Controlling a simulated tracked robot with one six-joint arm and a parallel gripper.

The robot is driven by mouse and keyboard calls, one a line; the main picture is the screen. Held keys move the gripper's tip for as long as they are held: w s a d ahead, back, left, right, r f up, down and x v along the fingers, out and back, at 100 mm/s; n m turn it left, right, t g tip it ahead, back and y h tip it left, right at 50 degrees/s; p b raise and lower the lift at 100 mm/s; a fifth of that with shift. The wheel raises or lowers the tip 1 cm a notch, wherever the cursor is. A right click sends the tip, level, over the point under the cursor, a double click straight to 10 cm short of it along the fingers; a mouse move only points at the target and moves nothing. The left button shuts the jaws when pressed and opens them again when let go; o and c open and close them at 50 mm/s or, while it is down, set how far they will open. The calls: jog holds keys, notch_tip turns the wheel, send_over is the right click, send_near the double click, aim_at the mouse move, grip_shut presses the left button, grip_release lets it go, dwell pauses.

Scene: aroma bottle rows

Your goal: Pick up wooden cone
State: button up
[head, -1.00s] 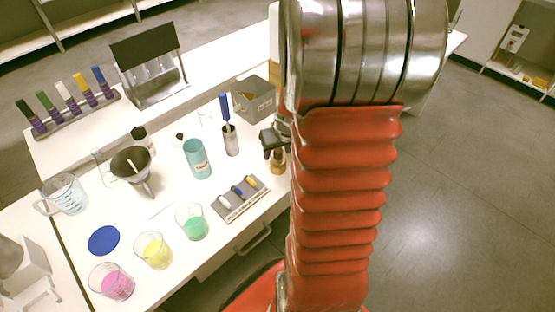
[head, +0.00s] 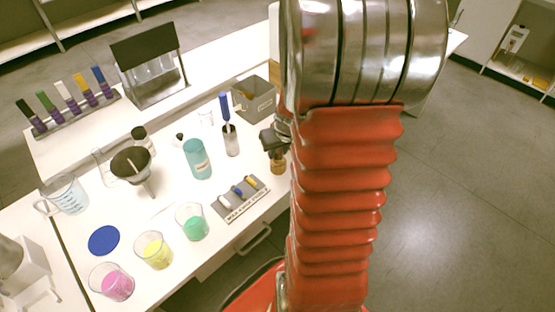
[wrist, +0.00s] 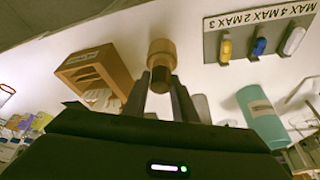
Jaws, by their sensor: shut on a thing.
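The wooden cone (wrist: 162,54) is a light brown wooden piece with a round, wide end and a darker, narrower part. In the wrist view it sits between the two fingers of my gripper (wrist: 161,96), which is shut on it. In the head view my gripper (head: 274,147) is partly hidden behind my arm, at the right end of the white table. The brown lower part of the wooden cone (head: 277,167) shows just below it. I cannot tell whether the piece touches the table.
A grey box (head: 254,100) stands behind my gripper. A labelled grey rack (head: 236,209) with small coloured pieces lies to its left. A teal bottle (head: 198,160), a blue-handled tool in a holder (head: 230,140) and beakers of coloured liquid (head: 193,225) stand further left.

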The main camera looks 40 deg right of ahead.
notch_tip(320, 180, up, 10)
dwell(0.8)
jog(key=shift+w, duration=0.1)
dwell(0.4)
